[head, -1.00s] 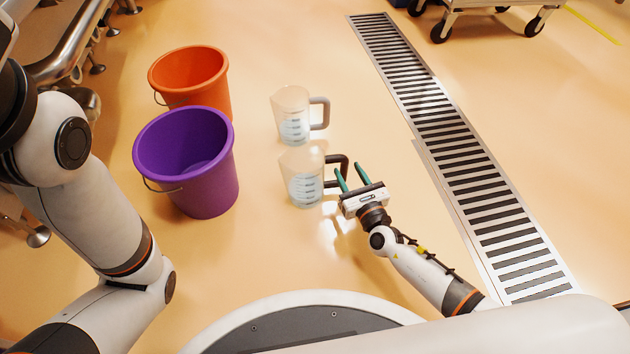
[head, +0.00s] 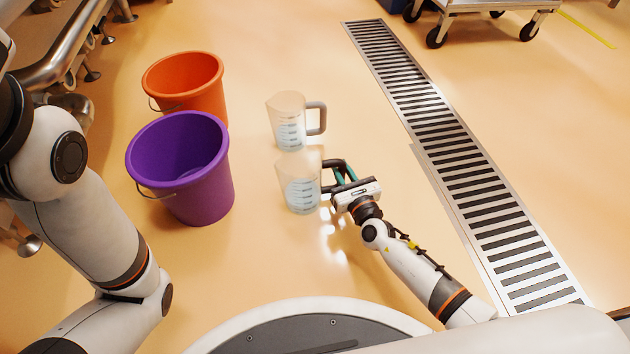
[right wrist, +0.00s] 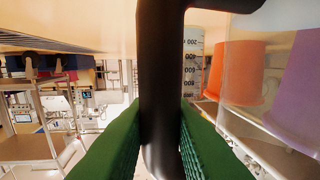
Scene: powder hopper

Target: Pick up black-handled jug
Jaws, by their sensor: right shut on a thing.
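The black-handled jug (head: 300,186) is clear with blue markings and stands upright on the floor. Its black handle (right wrist: 162,70) runs between the green fingers in the right wrist view. My right gripper (head: 344,172) is shut on this handle, at the jug's right side. A similar clear jug with a grey handle (head: 287,121) stands just behind it, apart from my gripper. My left arm comes in at the left of the head view, but its gripper is not in view.
A purple bucket (head: 205,190) and an orange bucket (head: 205,95) stand left of the jugs. A slatted floor drain (head: 470,165) runs along the right. A wheeled cart (head: 490,8) is at the top right. Open floor lies between jugs and drain.

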